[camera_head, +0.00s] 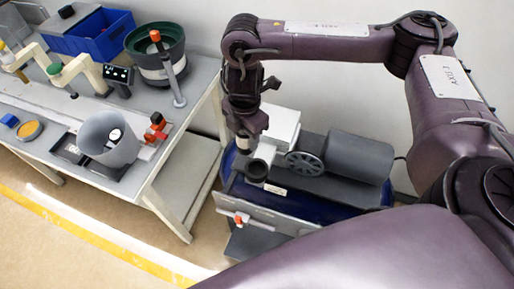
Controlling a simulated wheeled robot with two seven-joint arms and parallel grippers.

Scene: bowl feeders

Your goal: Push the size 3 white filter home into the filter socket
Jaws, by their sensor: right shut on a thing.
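My right gripper (244,143) reaches down from the arm at the right, over the left end of a compressor with a dark blue tank (345,213). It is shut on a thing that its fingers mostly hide. A pale piece, perhaps the size 3 white filter (265,152), shows just right of the fingertips. A dark round ring, likely the filter socket (258,170), is just below it. I cannot tell how far the filter sits in the socket. My left gripper is not in view.
The compressor carries a grey motor (358,158), a spoked wheel (304,163) and a white box (281,127). A grey bench at the left holds a green-rimmed bowl feeder (156,48), a grey funnel (108,140) and a blue bin (103,36). Floor is clear at the lower left.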

